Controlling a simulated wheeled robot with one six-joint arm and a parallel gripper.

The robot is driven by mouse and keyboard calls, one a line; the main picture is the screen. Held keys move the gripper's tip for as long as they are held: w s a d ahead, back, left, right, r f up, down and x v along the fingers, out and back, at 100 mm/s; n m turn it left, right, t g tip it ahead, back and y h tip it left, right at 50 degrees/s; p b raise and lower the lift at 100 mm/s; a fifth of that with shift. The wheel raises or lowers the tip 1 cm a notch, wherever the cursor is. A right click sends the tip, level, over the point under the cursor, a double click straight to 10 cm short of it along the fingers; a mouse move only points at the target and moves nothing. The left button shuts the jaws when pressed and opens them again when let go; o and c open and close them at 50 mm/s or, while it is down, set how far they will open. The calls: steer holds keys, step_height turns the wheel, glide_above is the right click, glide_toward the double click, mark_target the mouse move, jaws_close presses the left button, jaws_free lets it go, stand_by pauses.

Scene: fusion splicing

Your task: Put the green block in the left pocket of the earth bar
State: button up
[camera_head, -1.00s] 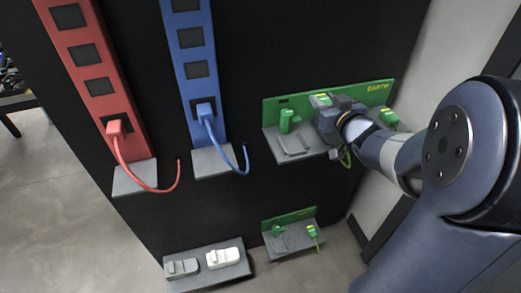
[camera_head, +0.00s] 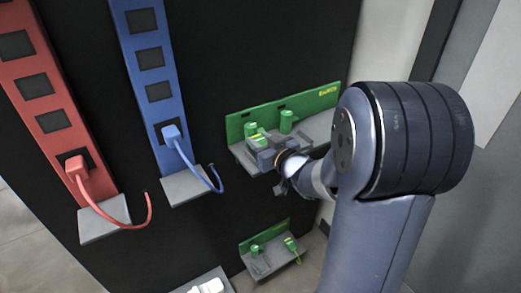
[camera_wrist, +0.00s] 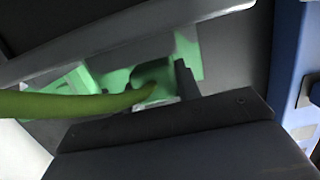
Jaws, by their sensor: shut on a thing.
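The green earth bar (camera_head: 305,101) with yellow lettering is on the dark panel in the head view, with a grey shelf (camera_head: 318,127) below its face. Two green upright pieces (camera_head: 251,129) (camera_head: 287,120) stand along it. My gripper (camera_head: 264,150) is shut on the green block (camera_head: 257,138), which has yellow markings, in front of the left upright piece. My gripper hides part of the block and the shelf. I cannot tell whether the block touches a pocket. In the wrist view, a green cable (camera_wrist: 85,104) crosses in front of blurred green parts.
A blue strip (camera_head: 150,62) and a red strip (camera_head: 35,88) with plugged cables stand left of the bar. Below is a smaller green-backed shelf (camera_head: 265,235) with green pieces. A white piece (camera_head: 208,286) lies at the bottom.

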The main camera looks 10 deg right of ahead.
steer(key=shift+f, duration=1.05)
steer(key=shift+f, duration=0.1)
steer(key=shift+f+b, duration=0.15)
steer(key=shift+b, duration=0.2)
steer(key=o, duration=1)
steer(key=shift+r, duration=0.2)
steer(key=shift+r+p, duration=0.2)
steer(key=shift+p, duration=0.2)
steer(key=p+v, duration=0.1)
steer(key=v, duration=1.1)
steer(key=shift+f, duration=0.1)
